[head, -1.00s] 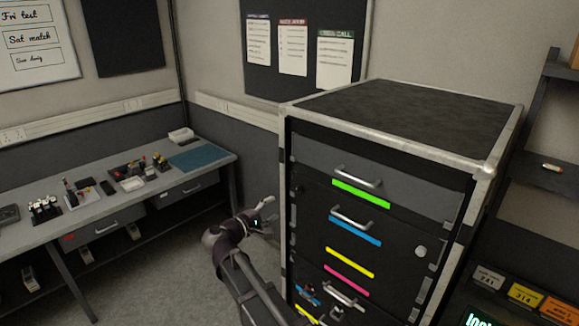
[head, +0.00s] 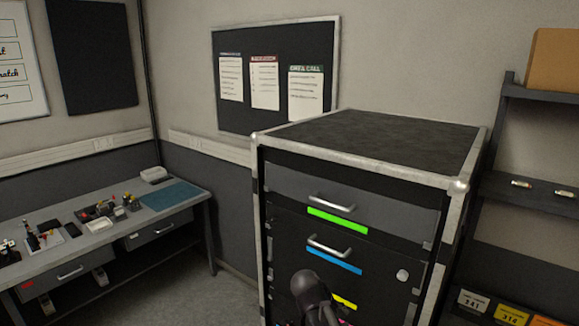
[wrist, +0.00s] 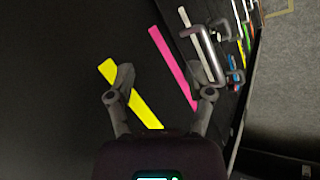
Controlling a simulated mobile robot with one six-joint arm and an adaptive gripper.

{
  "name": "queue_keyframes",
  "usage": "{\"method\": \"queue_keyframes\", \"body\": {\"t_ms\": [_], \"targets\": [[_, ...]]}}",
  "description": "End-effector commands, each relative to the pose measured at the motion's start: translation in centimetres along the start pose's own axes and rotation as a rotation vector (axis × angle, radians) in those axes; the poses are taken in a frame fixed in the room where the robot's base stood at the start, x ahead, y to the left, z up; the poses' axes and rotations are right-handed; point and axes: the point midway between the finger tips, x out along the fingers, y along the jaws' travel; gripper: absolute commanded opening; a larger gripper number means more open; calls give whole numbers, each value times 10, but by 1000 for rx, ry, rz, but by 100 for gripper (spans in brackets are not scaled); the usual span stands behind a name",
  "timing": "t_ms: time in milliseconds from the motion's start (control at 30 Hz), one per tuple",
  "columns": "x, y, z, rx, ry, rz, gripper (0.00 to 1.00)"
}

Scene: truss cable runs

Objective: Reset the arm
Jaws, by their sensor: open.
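My gripper (wrist: 166,82) shows in the wrist view with its two fingers spread apart and nothing between them. It faces the dark front of the drawer cabinet (wrist: 75,60), where a yellow strip (wrist: 132,92) and a pink strip (wrist: 173,67) lie behind the fingers. In the head view one dark link of my arm stands at the bottom in front of the cabinet (head: 380,140) and partly covers a yellow strip (head: 344,301). The gripper itself is out of sight in the head view. I cannot tell whether the fingers touch the cabinet.
The cabinet has a handle (head: 331,202) over a green strip and another handle (head: 328,246) over a blue strip. A workbench (head: 100,262) with several small items stands at left. A dark shelf rack (head: 530,200) stands at right. Grey floor lies between bench and cabinet.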

Motion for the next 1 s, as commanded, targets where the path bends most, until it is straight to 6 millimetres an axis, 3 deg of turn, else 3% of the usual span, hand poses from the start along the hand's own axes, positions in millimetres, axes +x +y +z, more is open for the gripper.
{"method": "queue_keyframes", "body": {"t_ms": [33,200,400,600,1000], "targets": [[12,-1,15,37,-18,-55,67],[34,-7,48,156,-66,-245,67],[46,-14,77,275,-104,-437,67],[48,-19,88,334,-118,-537,67],[48,-19,89,342,-120,-552,67]]}}
